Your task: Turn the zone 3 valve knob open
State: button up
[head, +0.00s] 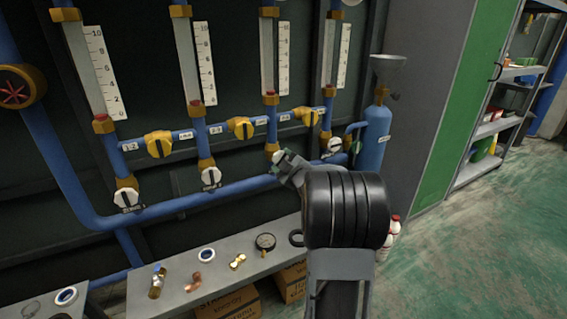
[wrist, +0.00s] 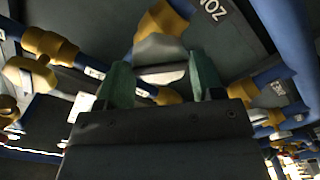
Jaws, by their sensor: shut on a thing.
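The zone 3 valve knob (wrist: 160,47) is a pale knob below a brass fitting in the wrist view, by a partly visible "ZO" label. My gripper (wrist: 162,72) is shut on it, with one green finger on each side. In the head view my gripper (head: 284,158) reaches the bottom of the third riser pipe, and its fingers and wrist hide most of the knob. The knob's exact angle cannot be told.
Other white knobs stand on the left riser (head: 126,197), the second riser (head: 210,177) and the right riser (head: 334,146). Yellow valves (head: 240,127) sit just above. A blue cylinder (head: 373,137) is close at right. A bench (head: 215,272) with fittings and a gauge (head: 265,242) lies below.

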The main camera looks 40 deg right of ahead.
jog(key=n, duration=0.3)
jog(key=shift+n, duration=0.4)
jog(key=n, duration=0.3)
jog(key=o, duration=0.6)
jog(key=shift+n, duration=0.3)
jog(key=shift+c, duration=0.2)
jog(key=o, duration=0.3)
jog(key=shift+o, duration=0.2)
jog(key=s, duration=0.7)
jog(key=shift+a, duration=0.45)
jog(key=shift+r, duration=0.1)
